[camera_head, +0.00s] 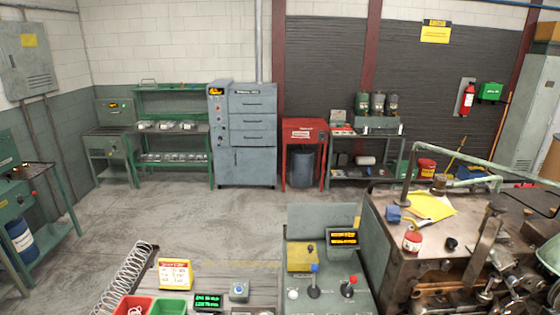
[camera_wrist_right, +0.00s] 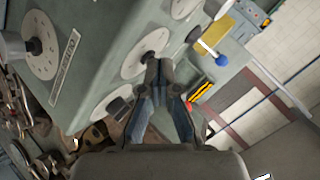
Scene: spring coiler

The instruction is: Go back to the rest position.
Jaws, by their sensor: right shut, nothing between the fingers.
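In the right wrist view my right gripper (camera_wrist_right: 158,68) is shut and empty. Its fingertips point at a round pale dial (camera_wrist_right: 132,62) on a grey-green machine panel (camera_wrist_right: 95,50), and overlap the dark knob at its centre. I cannot tell whether they touch it. A lever with a blue ball (camera_wrist_right: 220,59) is to the right of the fingers, apart from them. Neither gripper shows in the head view, and my left gripper is in no view.
In the head view a control console (camera_head: 330,293) with blue-topped and red-topped levers stands at the front. The spring coiler machine (camera_head: 385,245) is on the right. A coiled spring (camera_head: 125,280) and red and green bins (camera_head: 170,307) are front left. The floor behind (camera_head: 180,215) is clear.

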